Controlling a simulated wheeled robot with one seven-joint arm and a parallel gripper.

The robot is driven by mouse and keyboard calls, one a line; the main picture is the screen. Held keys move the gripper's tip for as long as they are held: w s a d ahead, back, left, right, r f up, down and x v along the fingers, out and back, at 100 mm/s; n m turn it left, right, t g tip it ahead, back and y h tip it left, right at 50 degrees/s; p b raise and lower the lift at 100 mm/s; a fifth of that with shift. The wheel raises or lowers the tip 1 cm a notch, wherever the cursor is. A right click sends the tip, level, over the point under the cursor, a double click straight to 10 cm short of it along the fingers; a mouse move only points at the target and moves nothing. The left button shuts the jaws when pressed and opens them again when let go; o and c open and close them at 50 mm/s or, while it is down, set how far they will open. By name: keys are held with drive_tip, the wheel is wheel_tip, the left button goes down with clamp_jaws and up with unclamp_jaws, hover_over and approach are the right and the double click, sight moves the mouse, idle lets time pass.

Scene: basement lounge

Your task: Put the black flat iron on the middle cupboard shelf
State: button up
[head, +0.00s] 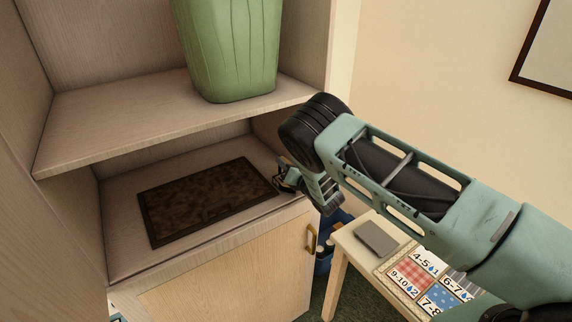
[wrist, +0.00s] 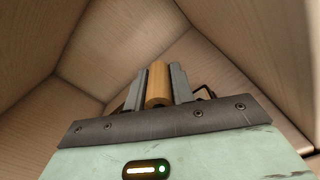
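My gripper (head: 287,178) is at the right side of the open cupboard compartment, just above the shelf (head: 122,252) that carries a dark brown mottled mat. In the wrist view my gripper (wrist: 158,85) has its fingers against both sides of a tan wooden cylinder (wrist: 158,84), which looks like the iron's handle. Thin black parts (wrist: 205,92) show beside the fingers. The iron's black body is mostly hidden; in the head view only a small dark shape shows by the fingertips. Whether it touches the shelf cannot be told.
The mat (head: 205,200) lies flat with nothing on it. A green ribbed bin (head: 228,50) stands on the shelf above (head: 110,122), which limits headroom. A door with a brass handle (head: 311,238) is below. A low table (head: 350,240) with a grey block (head: 376,238) stands right.

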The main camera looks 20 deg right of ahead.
drive_tip(key=o, duration=0.4)
drive_tip(key=shift+c, duration=0.2)
drive_tip(key=shift+r, duration=0.15)
drive_tip(key=shift+s+d, duration=0.1)
drive_tip(key=shift+s, duration=0.15)
drive_tip(key=b+v, duration=0.4)
drive_tip(key=v, duration=0.6)
drive_tip(key=s+a+r+m+g+h, duration=0.1)
drive_tip(key=s+a+r+m+g, duration=0.45)
drive_tip(key=m, duration=0.45)
drive_tip(key=s+a+r+m+g+h, duration=0.2)
drive_tip(key=s+a+m+g, duration=0.2)
drive_tip(key=s+a+m, duration=0.35)
drive_tip(key=s+d+r+m+g+h, duration=0.1)
drive_tip(key=s+r+m+g, duration=0.3)
drive_tip(key=s, duration=1)
drive_tip(key=s+d+r+m+g+h, duration=0.1)
drive_tip(key=s+r+m+g, duration=0.2)
drive_tip(key=s, duration=1.1)
wheel_tip(320, 180, up, 2)
drive_tip(key=shift+d+r+m+g, duration=0.1)
drive_tip(key=shift+d+m+g, duration=0.2)
drive_tip(key=shift+m, duration=0.35)
